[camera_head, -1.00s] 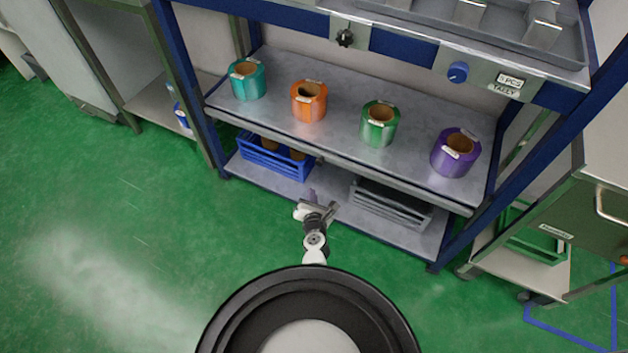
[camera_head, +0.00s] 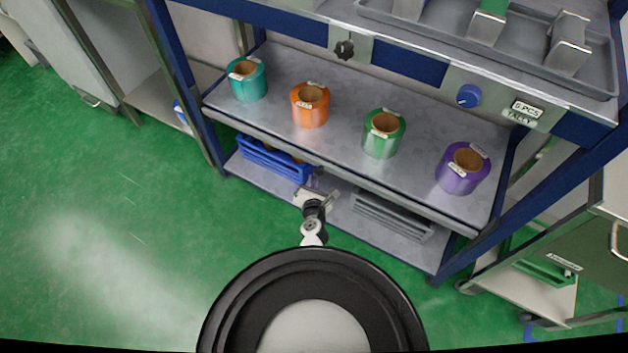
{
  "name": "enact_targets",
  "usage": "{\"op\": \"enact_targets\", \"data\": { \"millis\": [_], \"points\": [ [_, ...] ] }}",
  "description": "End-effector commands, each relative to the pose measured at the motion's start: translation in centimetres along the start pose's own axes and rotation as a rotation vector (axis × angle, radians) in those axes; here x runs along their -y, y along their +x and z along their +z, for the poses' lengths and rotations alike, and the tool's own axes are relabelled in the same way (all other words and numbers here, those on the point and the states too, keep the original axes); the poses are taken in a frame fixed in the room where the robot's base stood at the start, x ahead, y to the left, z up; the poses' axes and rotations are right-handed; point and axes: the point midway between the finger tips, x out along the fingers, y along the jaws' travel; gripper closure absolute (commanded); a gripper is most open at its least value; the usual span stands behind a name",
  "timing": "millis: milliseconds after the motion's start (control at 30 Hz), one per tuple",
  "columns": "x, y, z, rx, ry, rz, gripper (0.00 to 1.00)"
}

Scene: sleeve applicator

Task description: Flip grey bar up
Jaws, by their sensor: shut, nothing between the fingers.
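A long grey metal rail (camera_head: 345,170) runs along the front edge of the workstation's middle shelf. I cannot tell whether it is the grey bar of the task; no other bar that is clearly hinged stands out. My gripper (camera_head: 325,193) is low in front of the workstation, below that rail and near the front of the bottom shelf. It is shut and looks empty. It appears apart from the rail, though the depth is hard to judge from above. Its fingertips are small and partly lost against the bottom shelf.
The middle shelf holds teal (camera_head: 247,79), orange (camera_head: 310,105), green (camera_head: 383,133) and purple (camera_head: 463,168) rolls. Below are a blue crate (camera_head: 273,160) and a grey crate (camera_head: 392,217). A grey tray (camera_head: 480,48) and blue knob (camera_head: 468,95) are above. Green floor is open at left.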

Motion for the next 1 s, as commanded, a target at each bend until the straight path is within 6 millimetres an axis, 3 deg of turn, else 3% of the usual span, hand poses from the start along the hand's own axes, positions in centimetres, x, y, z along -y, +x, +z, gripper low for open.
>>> {"op": "enact_targets", "data": {
  "millis": [567, 1000],
  "points": [
    [-0.5, -0.3, 0.6, 0.0, 0.0, 0.0, 1.0],
    [-3.6, -2.0, 6.4, 0.01, 0.0, 0.0, 1.0]
  ]
}}
